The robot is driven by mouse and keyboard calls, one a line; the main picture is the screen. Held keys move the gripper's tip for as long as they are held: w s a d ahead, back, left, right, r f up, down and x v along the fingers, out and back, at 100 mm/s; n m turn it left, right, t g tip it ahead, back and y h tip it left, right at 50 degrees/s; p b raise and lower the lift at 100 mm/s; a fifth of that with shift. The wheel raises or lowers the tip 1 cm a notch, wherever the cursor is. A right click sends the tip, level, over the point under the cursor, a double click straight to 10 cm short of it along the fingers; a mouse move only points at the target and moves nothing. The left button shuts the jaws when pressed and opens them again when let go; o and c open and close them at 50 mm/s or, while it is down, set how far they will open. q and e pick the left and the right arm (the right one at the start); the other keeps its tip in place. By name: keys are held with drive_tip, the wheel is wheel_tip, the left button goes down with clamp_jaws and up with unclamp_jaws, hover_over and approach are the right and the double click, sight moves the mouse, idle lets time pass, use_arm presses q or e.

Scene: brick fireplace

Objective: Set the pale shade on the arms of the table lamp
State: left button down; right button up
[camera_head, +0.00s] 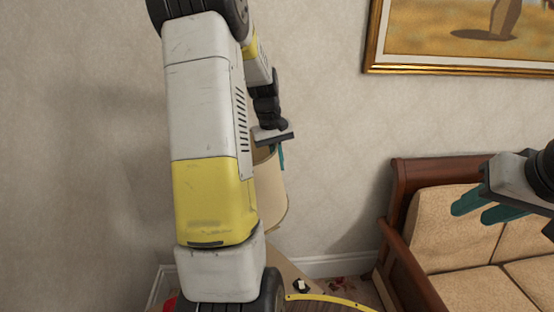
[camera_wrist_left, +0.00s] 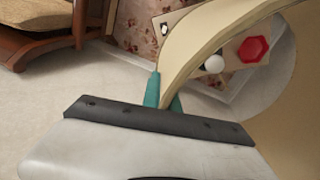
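The pale tan shade (camera_head: 272,190) hangs below my left gripper (camera_head: 276,152), partly hidden behind my left arm. In the left wrist view, the wall of the shade (camera_wrist_left: 185,45) passes between the teal fingers of the left gripper (camera_wrist_left: 163,95), which are shut on its rim. The table lamp is not clearly seen in the head view. A white round thing (camera_wrist_left: 214,64) shows beyond the shade in the wrist view; I cannot tell whether it is part of the lamp. My right gripper (camera_head: 473,211) is empty, its fingers apart, in front of the sofa.
A wood-framed sofa (camera_head: 460,292) stands at the right, below a gilt-framed picture (camera_head: 460,69). A tan surface (camera_head: 284,268) holds a small black-and-white item (camera_head: 301,286). A yellow curved strip (camera_head: 330,299) lies at the bottom. A red hexagonal thing (camera_wrist_left: 254,49) shows in the wrist view.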

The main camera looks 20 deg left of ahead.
use_arm(q)
drive_tip(key=shift+s+a, duration=0.15)
drive_tip(key=shift+a, duration=0.1)
drive_tip(key=shift+s, duration=0.15)
